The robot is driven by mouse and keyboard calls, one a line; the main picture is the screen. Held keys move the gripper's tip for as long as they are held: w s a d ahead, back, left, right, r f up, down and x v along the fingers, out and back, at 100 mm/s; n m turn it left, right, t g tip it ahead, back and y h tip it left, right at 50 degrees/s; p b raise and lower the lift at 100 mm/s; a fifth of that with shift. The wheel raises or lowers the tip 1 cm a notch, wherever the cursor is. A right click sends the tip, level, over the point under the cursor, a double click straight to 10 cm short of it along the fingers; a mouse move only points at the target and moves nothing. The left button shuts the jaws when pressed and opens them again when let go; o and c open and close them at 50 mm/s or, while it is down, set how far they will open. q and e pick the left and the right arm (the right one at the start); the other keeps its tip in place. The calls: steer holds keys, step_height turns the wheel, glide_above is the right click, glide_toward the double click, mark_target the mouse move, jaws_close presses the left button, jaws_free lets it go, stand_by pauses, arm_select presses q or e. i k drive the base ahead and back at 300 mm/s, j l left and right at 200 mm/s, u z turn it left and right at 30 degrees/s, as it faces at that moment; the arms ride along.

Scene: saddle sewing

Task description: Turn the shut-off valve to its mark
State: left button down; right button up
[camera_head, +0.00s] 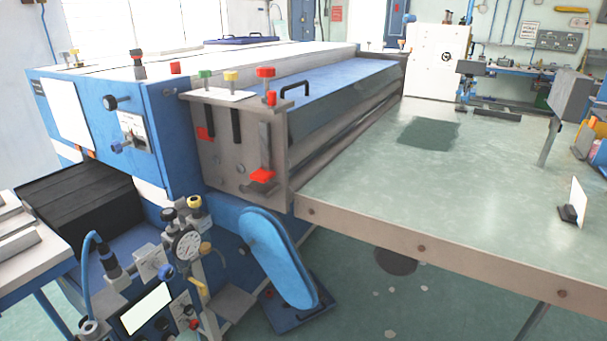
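Neither of my grippers shows in the head view. I cannot tell for certain which fitting is the shut-off valve. A small blue handle (121,147) sits at a white marked plate (133,127) on the front of the blue machine. Its markings are too small to read. Lower down, a cluster of fittings holds a round dial gauge (186,245), a yellow knob (194,202), a black knob (168,214) and a yellow lever (197,286).
The blue machine (172,105) fills the left and middle. A long table (480,190) extends right, with a dark patch (428,134) on it. A blue padded arm (277,258) stands before the machine. A black box (80,205) is at left. Green floor shows at the bottom.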

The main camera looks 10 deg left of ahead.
mark_target(166, 272)
steer(key=u, duration=1.3)
